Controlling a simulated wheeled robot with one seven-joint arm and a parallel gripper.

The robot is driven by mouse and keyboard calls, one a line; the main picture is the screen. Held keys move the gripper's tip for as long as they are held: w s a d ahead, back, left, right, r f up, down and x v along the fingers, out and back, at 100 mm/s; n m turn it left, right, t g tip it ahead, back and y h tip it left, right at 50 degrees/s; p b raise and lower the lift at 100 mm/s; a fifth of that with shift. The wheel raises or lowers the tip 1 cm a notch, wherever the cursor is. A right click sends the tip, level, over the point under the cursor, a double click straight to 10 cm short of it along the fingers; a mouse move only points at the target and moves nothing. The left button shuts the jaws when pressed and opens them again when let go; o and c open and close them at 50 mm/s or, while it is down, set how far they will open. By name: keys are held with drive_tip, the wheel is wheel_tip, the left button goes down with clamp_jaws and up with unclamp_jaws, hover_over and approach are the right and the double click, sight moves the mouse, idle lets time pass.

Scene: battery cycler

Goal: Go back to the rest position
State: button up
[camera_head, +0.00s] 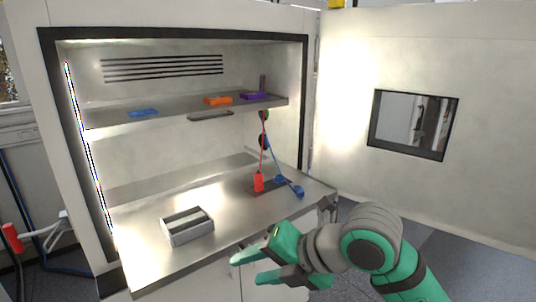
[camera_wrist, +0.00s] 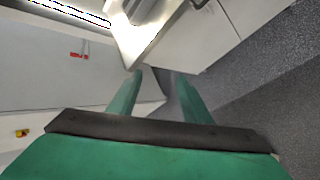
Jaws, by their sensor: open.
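My gripper (camera_head: 252,267) is open and empty in front of the cabinet's lower shelf, at the bottom right of the head view. In the wrist view, my gripper (camera_wrist: 158,85) shows two green fingers apart with nothing between them. The battery cycler cabinet (camera_head: 173,25) stands open. A grey box (camera_head: 188,229) with a dark slot on top sits on the lower shelf (camera_head: 150,262), left of my gripper. A red connector (camera_head: 258,182) and a blue connector (camera_head: 298,192) with cables stand or lie on the shelf's right part.
The upper shelf (camera_head: 175,113) holds a blue piece (camera_head: 143,113), an orange piece (camera_head: 218,100) and a purple piece (camera_head: 254,96). The cabinet door (camera_head: 420,190) with a window is swung open to the right. Grey floor is free below it. A red-handled thing (camera_head: 12,237) is at far left.

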drive_tip(key=w+a+r+m+t+y, duration=0.2)
drive_tip(key=w+a+m+t+y, duration=0.3)
drive_tip(key=a+m, duration=0.15)
wheel_tip(320, 180, down, 5)
drive_tip(key=w+m+t, duration=0.2)
drive_tip(key=m+t, duration=0.4)
drive_tip(key=m, duration=0.5)
drive_tip(key=s+d+f+m+t+h, duration=0.1)
drive_tip(key=s+d+f+m+h, duration=0.15)
drive_tip(key=f+m+h, duration=0.35)
drive_tip(key=s+d+f+m+t+h, duration=0.15)
drive_tip(key=s+f+m, duration=0.25)
drive_tip(key=f, duration=0.5)
drive_tip(key=s+d+f+m+h, duration=0.1)
drive_tip(key=s+f+m+h, duration=0.35)
drive_tip(key=f, duration=0.25)
drive_tip(key=s+d+f+g, duration=0.1)
drive_tip(key=s+f, duration=0.3)
drive_tip(key=s, duration=0.9)
drive_tip(key=s+d+f+m+g+h, duration=0.1)
drive_tip(key=s+f, duration=0.4)
drive_tip(key=s, duration=0.8)
drive_tip(key=shift+s+d+m+g+h, duration=0.35)
drive_tip(key=shift+d+g, duration=0.2)
drive_tip(key=shift+d, duration=0.4)
drive_tip(key=shift+s+d+r, duration=0.1)
drive_tip(key=shift+s, duration=0.4)
drive_tip(key=c, duration=0.4)
drive_tip(key=shift+o, duration=0.2)
drive_tip(key=shift+d, duration=0.15)
